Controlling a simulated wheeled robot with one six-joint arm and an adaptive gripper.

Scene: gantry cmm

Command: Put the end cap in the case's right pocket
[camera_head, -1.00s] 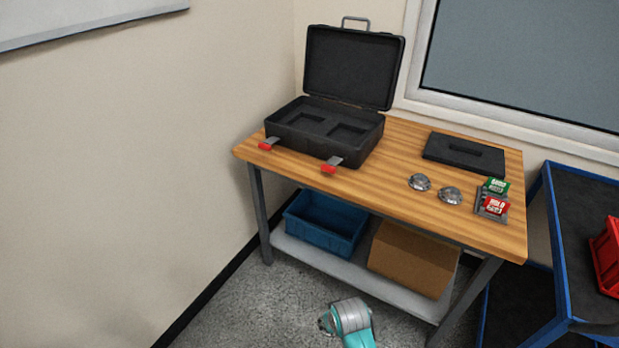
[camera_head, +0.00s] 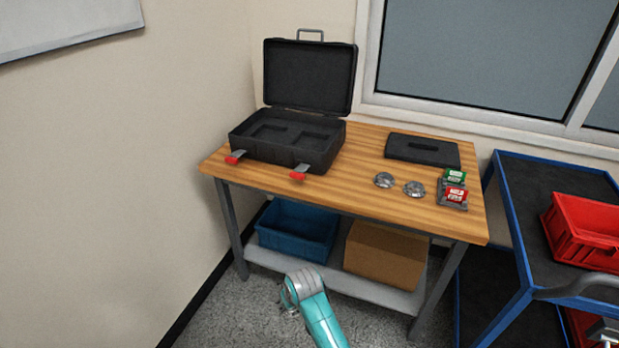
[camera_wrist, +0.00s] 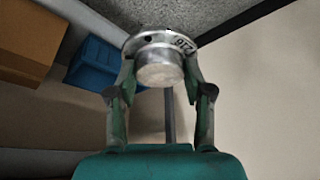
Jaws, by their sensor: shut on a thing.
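In the wrist view my gripper (camera_wrist: 160,88) is shut on a silver metal end cap (camera_wrist: 160,70), a flanged round piece with a hole and dark marking on its rim. The cap is away from the table, with floor and wall behind it. In the head view the black case (camera_head: 284,158) stands open on the left of the table, lid up at the back. Its right pocket (camera_head: 312,140) looks empty; its left pocket (camera_head: 268,132) shows beside it. My gripper and the cap cannot be made out in the head view, where my teal arm shows low in front of the table.
Two silver round pieces (camera_head: 384,180) (camera_head: 414,189) lie on the wooden table (camera_head: 340,200). A black slotted slab (camera_head: 410,152) lies behind them, green and red signs (camera_head: 455,185) right. Red latches (camera_head: 298,176) jut from the case front. A blue cart (camera_head: 525,240) with a red bin (camera_head: 585,230) stands right.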

